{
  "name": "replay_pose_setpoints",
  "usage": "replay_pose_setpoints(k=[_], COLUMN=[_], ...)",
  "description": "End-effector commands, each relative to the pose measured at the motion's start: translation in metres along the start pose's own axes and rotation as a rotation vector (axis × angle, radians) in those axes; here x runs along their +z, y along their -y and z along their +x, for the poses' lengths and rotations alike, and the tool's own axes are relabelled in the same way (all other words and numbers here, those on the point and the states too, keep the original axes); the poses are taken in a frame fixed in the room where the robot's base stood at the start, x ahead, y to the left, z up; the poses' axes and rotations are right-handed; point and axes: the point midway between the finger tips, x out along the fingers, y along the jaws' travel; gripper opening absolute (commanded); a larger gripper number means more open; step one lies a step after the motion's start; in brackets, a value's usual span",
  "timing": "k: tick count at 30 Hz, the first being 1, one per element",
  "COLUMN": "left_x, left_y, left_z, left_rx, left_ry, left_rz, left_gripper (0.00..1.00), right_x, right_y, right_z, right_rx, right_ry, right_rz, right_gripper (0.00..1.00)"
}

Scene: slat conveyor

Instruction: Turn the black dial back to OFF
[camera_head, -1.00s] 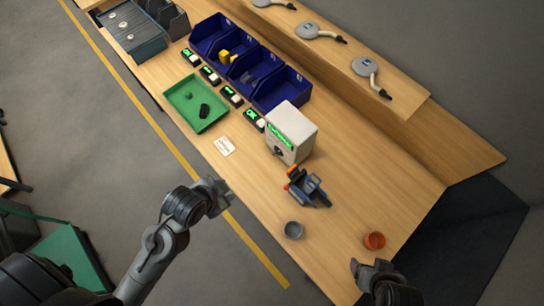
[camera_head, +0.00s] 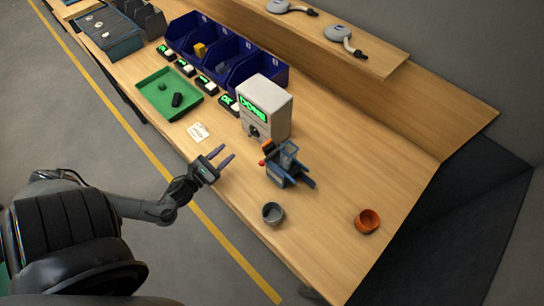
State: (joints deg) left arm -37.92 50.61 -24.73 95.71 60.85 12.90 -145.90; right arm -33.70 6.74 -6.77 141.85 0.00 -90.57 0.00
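A pale grey box (camera_head: 274,112) with a lit green display stands on the wooden bench. The black dial (camera_head: 254,131) is low on its front face, small and dark; I cannot read its setting or any OFF mark. My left gripper (camera_head: 223,154) is over the bench's near edge, to the lower left of the dial and apart from it. Its two fingers are spread with nothing between them, pointing toward the box. My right gripper is not clearly visible; only a dark bit shows at the bottom edge, which I cannot identify.
A blue and orange clamp-like device (camera_head: 287,166) stands close beside the box. A grey cup (camera_head: 273,213) and an orange cup (camera_head: 367,221) are nearer. A green tray (camera_head: 167,104), a white card (camera_head: 198,132) and blue bins (camera_head: 257,70) lie left and behind.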

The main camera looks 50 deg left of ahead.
Motion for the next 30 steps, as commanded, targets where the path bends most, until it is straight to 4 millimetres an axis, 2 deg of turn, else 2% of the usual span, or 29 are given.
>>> replay_pose_setpoints(k=[1, 5, 11, 24, 30], left_x=[-0.016, -0.023, -0.025, -0.025, -0.025], left_y=[0.002, 0.001, 0.002, 0.005, 0.007], left_z=[0.000, 0.003, 0.014, 0.081, 0.102], left_rx=[-0.024, -0.049, -0.050, -0.048, -0.050], left_ry=[-0.002, 0.000, 0.000, -0.001, -0.002], left_rz=[0.026, 0.049, 0.048, 0.046, 0.045], left_gripper=[0.39, 0.39, 0.39, 0.39, 0.39], right_x=[0.004, 0.003, 0.002, 0.005, 0.006], right_y=[0.001, 0.001, 0.002, 0.001, 0.001], right_z=[0.015, 0.023, 0.024, 0.029, 0.030], right_rx=[0.000, -0.001, -0.001, 0.002, 0.003], right_ry=[-0.004, -0.013, -0.017, -0.014, -0.013], right_rz=[-0.001, -0.002, -0.003, -0.005, -0.005], right_gripper=[0.74, 0.74, 0.74, 0.74, 0.74])
